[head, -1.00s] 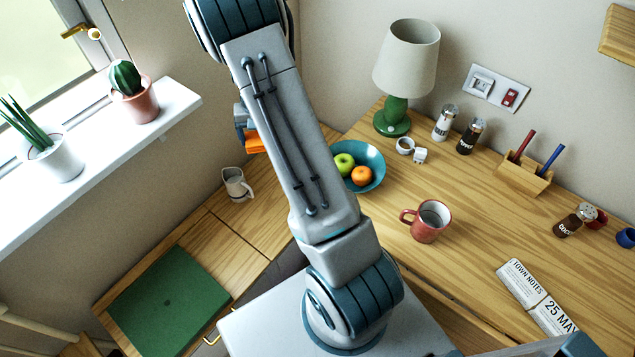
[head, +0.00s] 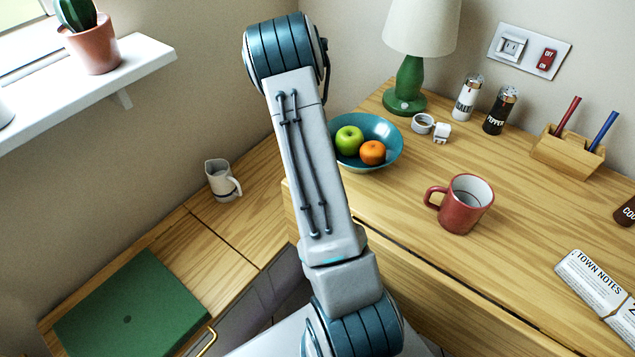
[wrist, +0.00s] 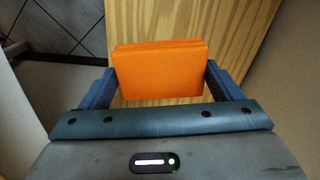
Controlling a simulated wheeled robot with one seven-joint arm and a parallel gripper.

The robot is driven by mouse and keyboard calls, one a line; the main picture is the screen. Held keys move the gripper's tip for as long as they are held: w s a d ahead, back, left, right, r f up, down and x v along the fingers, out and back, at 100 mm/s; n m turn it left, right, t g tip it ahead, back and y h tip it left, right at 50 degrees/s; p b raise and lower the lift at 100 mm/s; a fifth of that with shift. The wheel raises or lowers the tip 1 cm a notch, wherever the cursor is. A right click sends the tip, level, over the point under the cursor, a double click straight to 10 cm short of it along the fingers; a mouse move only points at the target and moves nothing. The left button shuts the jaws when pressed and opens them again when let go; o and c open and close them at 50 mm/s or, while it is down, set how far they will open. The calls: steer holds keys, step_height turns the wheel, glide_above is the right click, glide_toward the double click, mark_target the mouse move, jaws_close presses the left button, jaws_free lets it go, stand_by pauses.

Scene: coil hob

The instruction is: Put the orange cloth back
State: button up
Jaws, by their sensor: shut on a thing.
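The orange cloth (wrist: 160,70) is a flat folded block held between the two fingers of my gripper (wrist: 160,88) in the wrist view. My gripper is shut on it, with one finger at each side edge. Behind the cloth in that view is a pale wooden surface (wrist: 215,25); I cannot tell how far below it lies. In the head view now, neither the cloth nor my gripper shows; my arm fills the middle of the picture and hides what is behind it.
A blue bowl (head: 392,132) with apple and orange, a red mug (head: 463,204), a green lamp (head: 408,85) and shakers stand on the wooden counter. A white jug (head: 221,180) and green panel (head: 130,312) are on the lower left surface, with bare wood between. Dark tiled floor (wrist: 55,25) shows at wrist view left.

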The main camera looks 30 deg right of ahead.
steer(key=d+f+b, duration=0.1)
steer(key=f+b, duration=0.2)
steer(key=f, duration=0.2)
steer(key=d+f+m+b, duration=0.1)
steer(key=d+f+b, duration=0.1)
steer(key=f, duration=0.4)
steer(key=d+f+m+b, duration=0.1)
steer(key=d+f+b, duration=0.1)
steer(key=f+b, duration=0.2)
steer(key=shift+w+d+f, duration=0.1)
steer(key=shift+d+f, duration=0.1)
steer(key=shift+f, duration=0.45)
steer(key=shift+f, duration=0.1)
steer(key=o, duration=0.5)
steer(key=shift+f, duration=0.1)
steer(key=o, duration=0.3)
step_height(320, 180, up, 12)
steer(key=p, duration=0.3)
steer(key=shift+r+p, duration=0.25)
steer(key=shift+p, duration=0.15)
